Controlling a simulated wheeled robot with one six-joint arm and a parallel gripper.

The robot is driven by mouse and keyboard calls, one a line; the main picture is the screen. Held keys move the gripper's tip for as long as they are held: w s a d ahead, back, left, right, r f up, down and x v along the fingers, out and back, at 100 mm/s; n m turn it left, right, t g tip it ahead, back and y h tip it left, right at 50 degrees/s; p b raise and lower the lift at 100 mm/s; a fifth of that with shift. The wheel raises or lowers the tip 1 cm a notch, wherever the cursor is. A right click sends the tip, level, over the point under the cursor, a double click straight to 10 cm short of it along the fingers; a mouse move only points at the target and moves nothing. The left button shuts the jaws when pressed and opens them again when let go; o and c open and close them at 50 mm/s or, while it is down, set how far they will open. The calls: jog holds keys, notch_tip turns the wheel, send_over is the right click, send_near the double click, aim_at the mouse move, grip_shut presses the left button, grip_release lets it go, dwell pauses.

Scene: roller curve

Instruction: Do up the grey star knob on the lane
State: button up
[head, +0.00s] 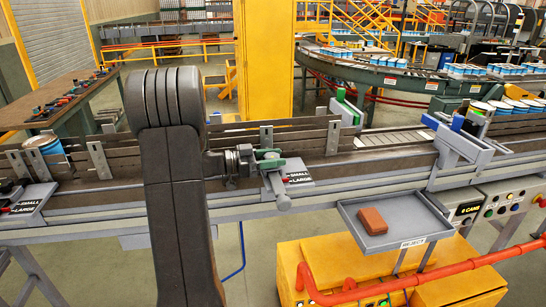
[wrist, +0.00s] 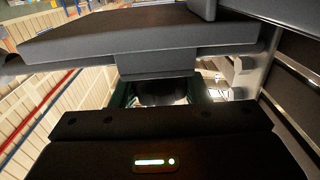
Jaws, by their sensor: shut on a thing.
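My gripper (head: 268,160) is at the near side of the lane (head: 345,168), beside the SMALL/LARGE plate (head: 299,177). It also shows in the wrist view (wrist: 162,97), shut on the star knob (wrist: 162,90), which is a dark rounded shape between its jaws. In the head view the knob is covered by my gripper and wrist, so its lobes cannot be made out. How tight it sits cannot be told. Grey metal fills the wrist view above the jaws.
A grey reject tray (head: 420,225) with a brown block (head: 372,221) stands right of the gripper. Several cans (head: 505,105) wait at the far right, and one blue can (head: 43,145) is at left. An orange-red pipe (head: 400,282) runs across the lower right.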

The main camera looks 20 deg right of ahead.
jog(key=shift+w+r, duration=0.1)
jog(key=shift+r, duration=0.15)
jog(key=o, duration=1)
jog(key=shift+f, duration=0.1)
jog(key=shift+a, duration=0.1)
jog(key=shift+a+f, duration=0.1)
jog(key=shift+a, duration=0.2)
jog(key=b+v, duration=0.2)
jog(key=v, duration=0.4)
jog(key=b+v, duration=0.1)
jog(key=v, duration=0.6)
jog(key=shift+w+b, duration=0.2)
jog(key=shift+b, duration=0.2)
jog(key=shift+d, duration=0.2)
jog(key=p+x, duration=0.2)
jog(key=x, duration=0.4)
jog(key=p+x, duration=0.2)
jog(key=x, duration=0.5)
jog(key=shift+s+d, duration=0.25)
jog(key=shift+s, duration=0.05)
